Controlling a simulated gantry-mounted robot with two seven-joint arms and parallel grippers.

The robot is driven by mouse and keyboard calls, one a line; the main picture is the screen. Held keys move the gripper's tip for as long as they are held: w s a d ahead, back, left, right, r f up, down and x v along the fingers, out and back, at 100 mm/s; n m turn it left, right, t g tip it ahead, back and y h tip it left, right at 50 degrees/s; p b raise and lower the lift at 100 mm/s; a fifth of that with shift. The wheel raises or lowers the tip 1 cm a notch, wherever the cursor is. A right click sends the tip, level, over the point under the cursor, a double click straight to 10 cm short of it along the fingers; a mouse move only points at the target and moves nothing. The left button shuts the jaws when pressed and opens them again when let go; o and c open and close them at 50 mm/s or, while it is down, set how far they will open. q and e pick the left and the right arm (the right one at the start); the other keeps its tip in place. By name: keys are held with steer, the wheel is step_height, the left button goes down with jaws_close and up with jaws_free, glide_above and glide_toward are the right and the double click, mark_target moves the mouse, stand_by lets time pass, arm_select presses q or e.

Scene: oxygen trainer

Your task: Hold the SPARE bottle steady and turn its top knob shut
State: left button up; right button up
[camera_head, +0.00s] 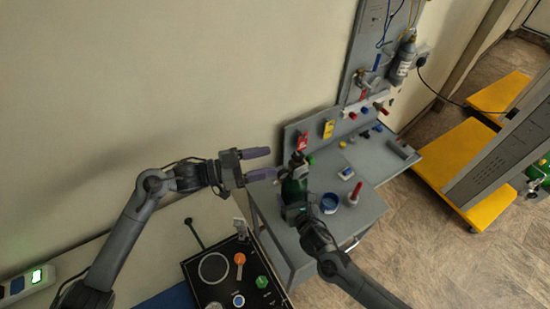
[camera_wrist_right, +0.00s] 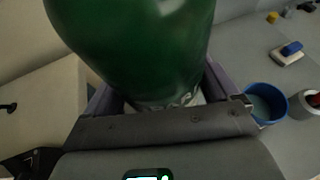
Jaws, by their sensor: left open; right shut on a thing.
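A green bottle (camera_head: 295,188) stands at the left part of the grey bench, with a dark fitting at its top. It fills the upper part of the right wrist view (camera_wrist_right: 140,40). My right gripper (camera_head: 296,208) is shut on the bottle, its purple fingers on either side of it in the wrist view (camera_wrist_right: 160,98). My left gripper (camera_head: 270,162) is open and empty, its two purple fingers pointing right, just left of the bottle's top and apart from it. No SPARE label is readable, and the top knob is too small to make out clearly.
A back panel with red (camera_head: 302,141) and yellow (camera_head: 328,128) tags rises behind. A black control panel (camera_head: 215,268) lies below my left arm.

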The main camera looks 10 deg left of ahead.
stand_by(0.4)
steer(key=o, duration=1.8)
steer(key=shift+s, duration=0.1)
